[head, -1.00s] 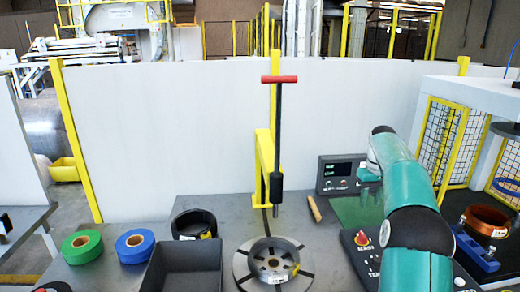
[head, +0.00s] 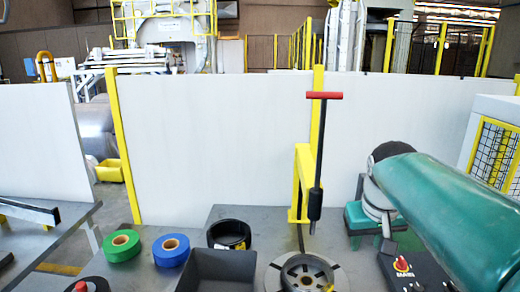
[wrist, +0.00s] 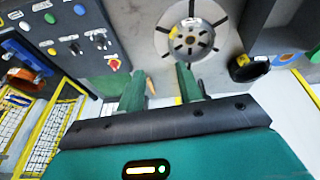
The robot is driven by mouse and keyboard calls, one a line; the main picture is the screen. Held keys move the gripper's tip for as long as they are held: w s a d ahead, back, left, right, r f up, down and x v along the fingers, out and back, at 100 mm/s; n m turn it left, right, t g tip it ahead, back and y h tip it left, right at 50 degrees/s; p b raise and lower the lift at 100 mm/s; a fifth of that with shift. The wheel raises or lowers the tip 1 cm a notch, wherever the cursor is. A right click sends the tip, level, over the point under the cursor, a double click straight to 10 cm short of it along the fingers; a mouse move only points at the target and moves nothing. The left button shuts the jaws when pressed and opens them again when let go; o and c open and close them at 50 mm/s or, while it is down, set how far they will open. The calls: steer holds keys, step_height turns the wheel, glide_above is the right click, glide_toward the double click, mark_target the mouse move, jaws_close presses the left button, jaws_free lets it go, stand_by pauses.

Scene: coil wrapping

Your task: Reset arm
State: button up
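My gripper (head: 375,240) is at the end of my teal arm, right of centre in the head view, above the workbench. In the wrist view its two green fingers (wrist: 160,85) stand apart with a clear gap. Nothing is held between them. A small tan piece, partly hidden by a finger, lies on the bench beyond the gap. The round slotted plate (head: 300,275) is on the bench left of my gripper in the head view, cut by the lower edge. It also shows whole in the wrist view (wrist: 191,30).
A yellow post with a red-handled tool (head: 316,150) stands behind the plate. Green tape (head: 122,246), blue tape (head: 171,251), a black ring (head: 229,235) and a dark bin (head: 218,272) are at left. A control panel (wrist: 75,35) and copper-coloured coil (wrist: 22,77) show in the wrist view.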

steer(key=s+a+f+t, duration=0.1)
steer(key=s+a+f, duration=0.2)
steer(key=s, duration=0.4)
steer(key=s+a+f+t, duration=0.1)
steer(key=s+a+f, duration=0.2)
steer(key=s+f, duration=0.2)
steer(key=s, duration=0.3)
steer(key=shift+a+y, duration=0.2)
steer(key=shift+y, duration=0.2)
steer(key=shift+s, duration=0.1)
steer(key=shift+c, duration=0.3)
